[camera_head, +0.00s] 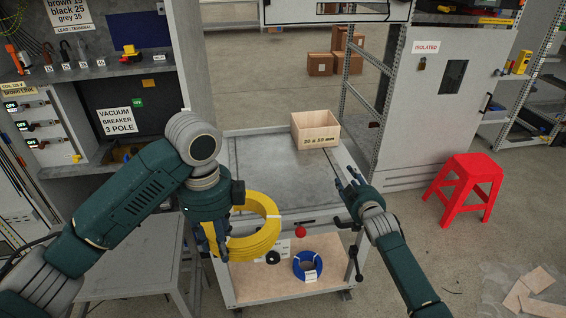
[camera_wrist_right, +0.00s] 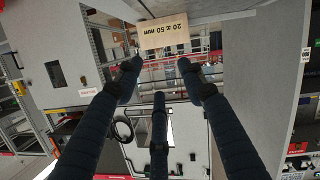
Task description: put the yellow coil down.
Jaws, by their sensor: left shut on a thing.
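The yellow coil (camera_head: 262,244) is at the left front corner of the grey cart (camera_head: 265,178) in the head view, tilted, with its open middle showing. My left gripper (camera_head: 216,240) is shut on the coil's left side, and its fingers hide part of it. I cannot tell whether the coil touches the cart. My right gripper (camera_head: 346,180) is over the cart's right side, apart from the coil. Its fingers are spread and empty in the right wrist view (camera_wrist_right: 158,82).
A wooden box (camera_head: 316,131) marked "20 x 50 mm" stands at the cart top's far right. The middle of the cart top is clear. A blue coil (camera_head: 308,272) lies on the lower shelf. A red stool (camera_head: 470,183) and cabinet (camera_head: 425,110) stand at right. A grey table (camera_head: 135,255) is at left.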

